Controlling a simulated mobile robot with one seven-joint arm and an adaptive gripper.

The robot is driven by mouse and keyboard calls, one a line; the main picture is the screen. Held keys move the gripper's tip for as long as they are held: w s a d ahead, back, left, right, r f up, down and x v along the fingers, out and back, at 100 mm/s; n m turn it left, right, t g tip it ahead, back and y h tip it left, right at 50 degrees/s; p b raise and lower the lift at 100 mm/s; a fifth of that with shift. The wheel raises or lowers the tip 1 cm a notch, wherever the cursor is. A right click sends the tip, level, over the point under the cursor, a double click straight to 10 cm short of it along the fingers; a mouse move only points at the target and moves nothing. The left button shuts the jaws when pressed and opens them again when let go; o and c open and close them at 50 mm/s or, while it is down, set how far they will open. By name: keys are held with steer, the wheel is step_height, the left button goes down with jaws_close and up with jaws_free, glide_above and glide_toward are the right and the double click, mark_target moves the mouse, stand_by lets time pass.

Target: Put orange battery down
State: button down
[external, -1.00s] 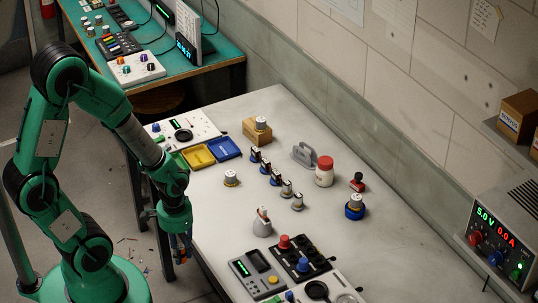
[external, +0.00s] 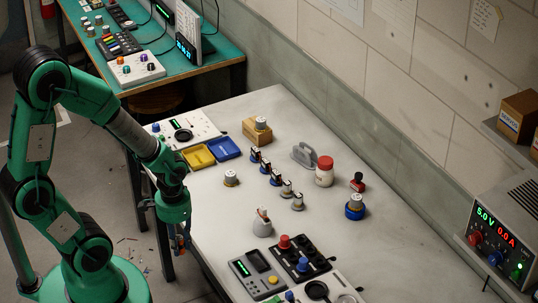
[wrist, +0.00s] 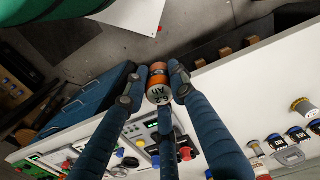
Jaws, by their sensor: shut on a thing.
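The orange battery (wrist: 159,84), with a pale end with dark lettering, sits between the blue fingers of my gripper (wrist: 160,82) in the wrist view. The fingers are shut on it. In the external view my gripper (external: 181,244) hangs beside the left edge of the white-topped bench (external: 214,215), over the floor side. The battery is too small and covered to make out there.
A yellow tray (external: 198,156) and a blue tray (external: 225,148) lie near the bench's far left end. A single cell (external: 231,178), a row of cells in holders (external: 276,176) and a grey meter (external: 257,279) stand on the bench. Its left middle is clear.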

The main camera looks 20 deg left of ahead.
mark_target(180, 237)
step_height(180, 237, up, 6)
steer(key=shift+r, duration=0.25)
steer(key=shift+w+d+r, duration=0.15)
steer(key=shift+w+d, duration=0.05)
steer(key=w+d+r+n, duration=0.1)
steer(key=w+d+r, duration=0.2)
steer(key=w+d, duration=1.8)
steer(key=w+d+f+p, duration=0.1)
steer(key=w+d+f, duration=0.2)
steer(key=w+d, duration=0.75)
steer(key=shift+n, duration=0.5)
steer(key=f, duration=0.5)
steer(key=shift+w+a+f, duration=0.15)
steer(key=shift+w+f, duration=0.05)
steer(key=shift+f, duration=0.1)
steer(key=shift+f, duration=3)
